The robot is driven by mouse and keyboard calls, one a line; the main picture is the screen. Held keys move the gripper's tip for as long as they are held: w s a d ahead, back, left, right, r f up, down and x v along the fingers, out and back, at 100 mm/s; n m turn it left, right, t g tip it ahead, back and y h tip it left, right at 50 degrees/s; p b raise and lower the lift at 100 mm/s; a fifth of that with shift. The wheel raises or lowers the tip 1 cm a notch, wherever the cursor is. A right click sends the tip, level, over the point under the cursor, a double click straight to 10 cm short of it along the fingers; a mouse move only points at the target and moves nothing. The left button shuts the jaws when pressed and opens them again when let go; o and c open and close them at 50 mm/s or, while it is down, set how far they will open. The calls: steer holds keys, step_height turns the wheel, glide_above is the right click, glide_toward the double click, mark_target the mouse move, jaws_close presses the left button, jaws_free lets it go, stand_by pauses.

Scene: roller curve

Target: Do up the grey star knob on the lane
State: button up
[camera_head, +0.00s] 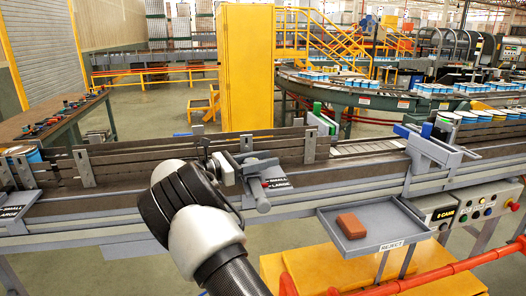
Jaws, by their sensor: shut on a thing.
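My gripper (226,167) is at the lane (120,165), beside a grey clamp bracket (257,168) with a red tip on its arm. My black and white wrist is in front of it and covers much of the jaws. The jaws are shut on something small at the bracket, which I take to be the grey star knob. The knob itself is hidden or too small to make out, so I cannot tell how tight it is. A SMALL and LARGE label plate lies just right of the bracket.
A grey reject tray (375,233) with a red-brown block (351,226) juts out at the front right. A control box (470,205) is to its right. A red rail (430,270) crosses the lower right. Upright guide rails (310,145) line the lane.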

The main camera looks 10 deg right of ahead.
steer(key=shift+s+m+g+p, duration=0.3)
steer(key=shift+m+g+p, duration=0.2)
steer(key=shift+m+g, duration=0.6)
steer(key=shift+s+m+g+p, duration=0.3)
steer(key=shift+m+g+p, duration=0.25)
steer(key=shift+g, duration=0.95)
steer(key=o, duration=1)
steer(key=shift+o, duration=0.2)
steer(key=shift+r, duration=0.1)
step_height(320, 180, up, 10)
